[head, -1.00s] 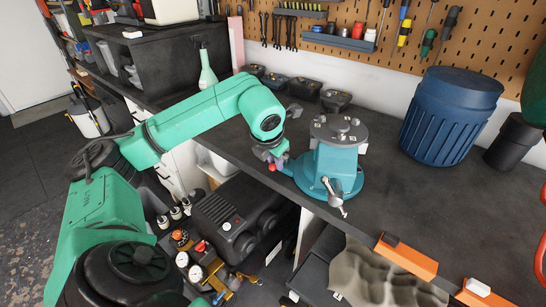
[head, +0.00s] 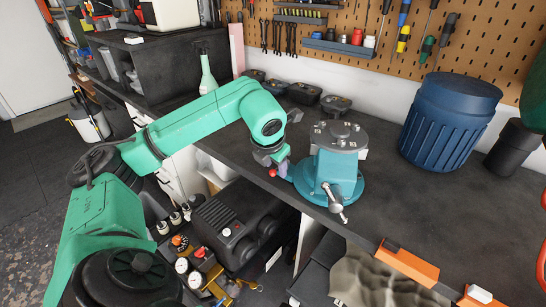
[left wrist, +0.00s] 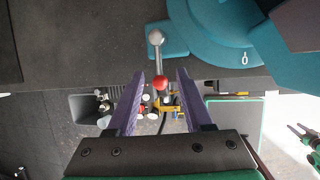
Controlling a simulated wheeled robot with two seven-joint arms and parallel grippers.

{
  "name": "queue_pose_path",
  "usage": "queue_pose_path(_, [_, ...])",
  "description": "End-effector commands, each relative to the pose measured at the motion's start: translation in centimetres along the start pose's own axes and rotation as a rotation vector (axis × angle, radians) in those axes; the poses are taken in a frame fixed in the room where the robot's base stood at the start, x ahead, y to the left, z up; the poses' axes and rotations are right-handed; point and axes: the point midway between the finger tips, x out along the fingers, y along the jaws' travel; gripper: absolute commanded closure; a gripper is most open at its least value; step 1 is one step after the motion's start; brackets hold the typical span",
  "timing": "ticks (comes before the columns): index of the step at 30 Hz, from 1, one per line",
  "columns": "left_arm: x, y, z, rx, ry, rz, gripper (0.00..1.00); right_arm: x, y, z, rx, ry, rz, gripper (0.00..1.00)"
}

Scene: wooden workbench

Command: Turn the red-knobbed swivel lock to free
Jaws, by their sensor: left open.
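A teal vise (head: 335,180) with a round swivel base stands near the front edge of the workbench. The lock lever (left wrist: 158,58) is a thin metal rod at the base's edge, with a silver ball at one end and a red knob (left wrist: 161,83) at the other. The red knob also shows in the head view (head: 272,173), just left of the base. My left gripper (left wrist: 159,76) is open, its purple fingers on either side of the knob, with gaps visible between. It also shows in the head view (head: 278,169), partly hidden by my wrist. My right gripper is out of view.
A blue ribbed bin (head: 448,120) stands right of the vise on the workbench (head: 425,210). Small dark bins (head: 303,93) line the wall below the pegboard (head: 400,40). Orange-edged parts (head: 407,264) lie at the front edge. A cluttered lower area holds a black case (head: 235,225).

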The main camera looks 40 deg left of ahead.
Motion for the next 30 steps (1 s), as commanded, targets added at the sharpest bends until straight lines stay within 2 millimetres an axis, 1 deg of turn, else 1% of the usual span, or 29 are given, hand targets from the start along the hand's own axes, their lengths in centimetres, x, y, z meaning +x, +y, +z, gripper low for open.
queue_pose_path(4, [-2.7, 0.0, 0.1, 0.001, -0.007, 0.001, 0.49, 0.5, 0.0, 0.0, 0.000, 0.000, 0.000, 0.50])
queue_pose_path(7, [-5.6, 0.0, 0.1, 0.001, -0.009, 0.000, 0.49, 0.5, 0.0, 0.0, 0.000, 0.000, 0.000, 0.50])
queue_pose_path(9, [-7.9, -0.1, 0.2, 0.001, -0.009, -0.002, 0.49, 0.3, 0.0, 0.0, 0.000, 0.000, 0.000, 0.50])
queue_pose_path(12, [-10.8, -0.1, 0.2, 0.001, -0.007, -0.002, 0.49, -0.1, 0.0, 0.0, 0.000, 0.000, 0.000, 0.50])
queue_pose_path(13, [-11.5, -0.1, 0.1, 0.001, -0.006, -0.002, 0.49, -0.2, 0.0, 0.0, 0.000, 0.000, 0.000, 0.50])
queue_pose_path(15, [-13.1, 0.1, 0.2, 0.001, -0.004, 0.001, 0.49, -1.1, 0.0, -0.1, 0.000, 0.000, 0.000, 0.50])
queue_pose_path(19, [-14.0, 0.0, 0.0, 0.001, 0.000, 0.000, 0.49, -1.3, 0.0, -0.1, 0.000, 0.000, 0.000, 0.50])
queue_pose_path(30, [-13.9, 0.0, -0.1, 0.001, 0.001, 0.000, 0.49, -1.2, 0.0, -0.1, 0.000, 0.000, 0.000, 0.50])
